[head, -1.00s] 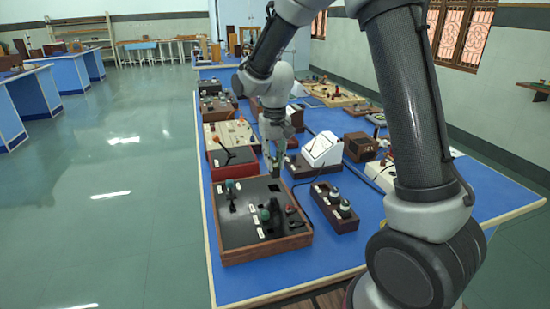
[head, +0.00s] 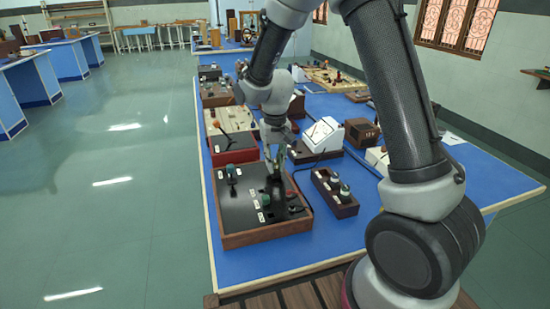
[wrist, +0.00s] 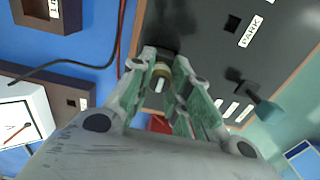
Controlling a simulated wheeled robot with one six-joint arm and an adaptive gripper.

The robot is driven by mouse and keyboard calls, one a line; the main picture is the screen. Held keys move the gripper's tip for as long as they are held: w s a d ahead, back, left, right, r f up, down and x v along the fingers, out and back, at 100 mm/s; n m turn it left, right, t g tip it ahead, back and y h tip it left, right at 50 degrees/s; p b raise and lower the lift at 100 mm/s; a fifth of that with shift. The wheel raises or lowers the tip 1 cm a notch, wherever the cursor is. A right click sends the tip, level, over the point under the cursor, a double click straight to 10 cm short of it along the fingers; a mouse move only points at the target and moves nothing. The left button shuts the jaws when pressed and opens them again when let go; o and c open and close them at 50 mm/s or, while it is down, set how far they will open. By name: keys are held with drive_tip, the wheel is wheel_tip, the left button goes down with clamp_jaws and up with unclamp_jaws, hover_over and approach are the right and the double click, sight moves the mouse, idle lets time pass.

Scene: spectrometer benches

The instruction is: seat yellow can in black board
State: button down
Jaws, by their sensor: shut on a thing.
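The black board (head: 240,212) is a dark panel in a wooden frame on the blue bench, with knobs, white labels and dark openings. It also shows in the wrist view (wrist: 205,45), with a label reading PARK. My gripper (head: 275,168) is over the board's far right part. In the wrist view its fingers (wrist: 160,78) are shut on the yellow can (wrist: 162,70), of which a dull yellow band and a pale end show. A dark patch lies just beyond the can. I cannot tell whether the can touches the board. In the head view the can is not clear.
A red-sided box with a lever (head: 235,150) stands just behind the board. A wooden block with two knobs (head: 333,192) is to its right. A white sloped instrument (head: 322,135) stands behind that block. A dark cable (wrist: 75,67) runs beside the board.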

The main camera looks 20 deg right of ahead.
drive_tip(key=shift+f, duration=0.2)
drive_tip(key=c, duration=1.3)
unclamp_jaws()
drive_tip(key=shift+o, duration=0.2)
drive_tip(key=shift+r, duration=0.15)
wheel_tip(320, 180, up, 12)
